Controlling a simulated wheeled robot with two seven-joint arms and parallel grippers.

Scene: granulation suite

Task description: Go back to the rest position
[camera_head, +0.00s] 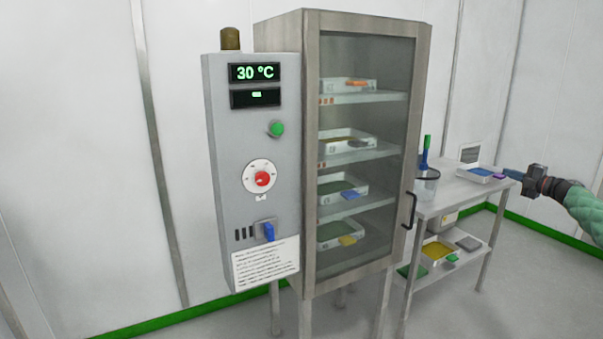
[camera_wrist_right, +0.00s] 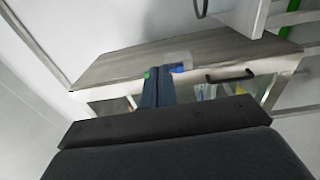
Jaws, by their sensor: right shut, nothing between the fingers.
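My right gripper (camera_head: 513,174) comes in from the right edge, with its green-sleeved arm behind it. It points left, near the right end of the steel side table (camera_head: 452,196). Whether it is above the table or in front of it is hard to tell. In the right wrist view the dark blue fingers of this gripper (camera_wrist_right: 158,84) are together, with nothing seen between them. Beyond them is a grey-brown surface (camera_wrist_right: 125,66) with a dark handle (camera_wrist_right: 230,76) on its front. My left gripper is not in view.
A drying cabinet (camera_head: 312,270) stands in the middle, its glass door shut, with trays on several shelves. Its control panel (camera_head: 225,175) reads 30 °C. A dark door handle (camera_head: 409,211) sticks out.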

